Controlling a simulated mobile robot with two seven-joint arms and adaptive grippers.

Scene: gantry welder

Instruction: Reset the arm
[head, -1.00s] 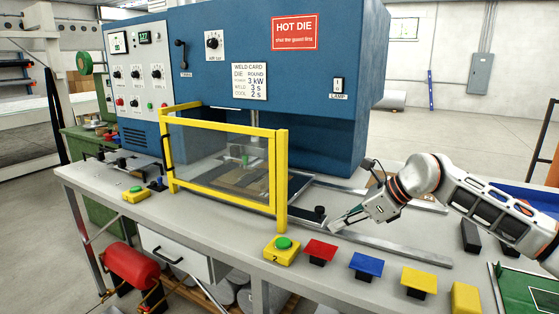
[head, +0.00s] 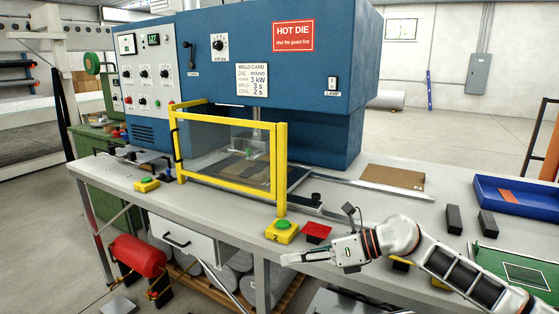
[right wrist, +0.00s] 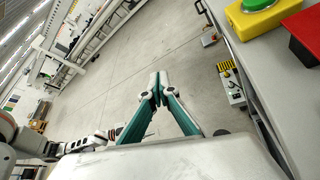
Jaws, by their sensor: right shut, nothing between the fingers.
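My right gripper (head: 287,260) is in front of the bench's front edge in the head view, pointing left, just below the yellow box with the green button marked 2 (head: 281,231). It is shut and empty. In the right wrist view its two fingers (right wrist: 158,78) meet at the tips, with only floor behind them. My right arm (head: 440,257) reaches in from the lower right and hides most of the blue and yellow blocks. My left gripper does not show.
The welder's yellow guard frame (head: 232,120) stands on the bench (head: 225,205). A red block (head: 316,232) sits on the front edge near my wrist. Black blocks (head: 454,219), a blue tray (head: 500,205) and a brown sheet (head: 392,177) lie to the right. A red tank (head: 139,262) is below.

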